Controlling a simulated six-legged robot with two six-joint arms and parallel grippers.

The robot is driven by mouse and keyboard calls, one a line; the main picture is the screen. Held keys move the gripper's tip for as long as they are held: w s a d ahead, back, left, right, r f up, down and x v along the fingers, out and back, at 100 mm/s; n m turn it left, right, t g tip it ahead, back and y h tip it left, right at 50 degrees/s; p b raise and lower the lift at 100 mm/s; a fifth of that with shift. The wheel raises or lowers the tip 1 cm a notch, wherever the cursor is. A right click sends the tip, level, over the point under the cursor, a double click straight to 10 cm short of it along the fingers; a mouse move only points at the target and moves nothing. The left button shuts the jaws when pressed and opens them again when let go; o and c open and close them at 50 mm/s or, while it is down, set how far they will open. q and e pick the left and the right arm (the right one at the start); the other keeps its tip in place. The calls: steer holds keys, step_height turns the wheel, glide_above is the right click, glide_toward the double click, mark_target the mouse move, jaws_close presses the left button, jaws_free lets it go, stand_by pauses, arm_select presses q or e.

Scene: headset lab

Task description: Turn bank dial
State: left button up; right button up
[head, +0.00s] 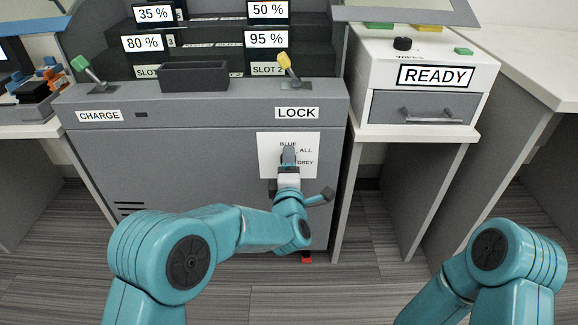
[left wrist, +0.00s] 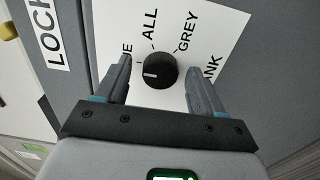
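The bank dial is a round black knob (left wrist: 160,71) on a white label plate (head: 267,170) on the grey cabinet front below LOCK. In the left wrist view its white mark points left, on the side of a label ending in E; ALL and GREY are also readable. The plate's BLUE, ALL and GREY also show in the head view. My left gripper (head: 288,153) is at the plate and hides the dial there. In the left wrist view its fingers (left wrist: 158,85) are open, one on each side of the dial, with gaps visible. My right gripper is out of view.
Above are a green-tipped lever (head: 85,67) by CHARGE, a yellow-tipped lever (head: 288,66) by LOCK, and an empty-looking dark tray (head: 194,77). A white unit (head: 365,75) with a READY sign and grey drawer (head: 420,108) stands at right. Floor below is open.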

arm_select(q)
steer(key=s, duration=1.6)
steer(key=shift+s, duration=0.15)
steer(key=s+a+r+g+y+p, duration=0.1)
steer(key=a+r+g+p, duration=0.3)
steer(key=a+p, duration=0.85)
steer(key=a+r+g+y+p, duration=0.1)
steer(key=a+r+g+p, duration=0.4)
steer(key=p, duration=1.4)
steer(key=s+d+m+g+h+p, duration=0.2)
steer(key=s+m+g+h+p, duration=0.1)
steer(key=s+m, duration=0.5)
steer(key=s+d+m+g+h+p, duration=0.3)
steer(key=s+m+g+p, duration=0.2)
steer(key=s, duration=0.9)
steer(key=m+p, duration=0.1)
steer(key=m, duration=0.2)
steer(key=shift+d+f+g, duration=0.15)
steer(key=shift+f+g, duration=0.15)
steer(key=shift+f, duration=0.1)
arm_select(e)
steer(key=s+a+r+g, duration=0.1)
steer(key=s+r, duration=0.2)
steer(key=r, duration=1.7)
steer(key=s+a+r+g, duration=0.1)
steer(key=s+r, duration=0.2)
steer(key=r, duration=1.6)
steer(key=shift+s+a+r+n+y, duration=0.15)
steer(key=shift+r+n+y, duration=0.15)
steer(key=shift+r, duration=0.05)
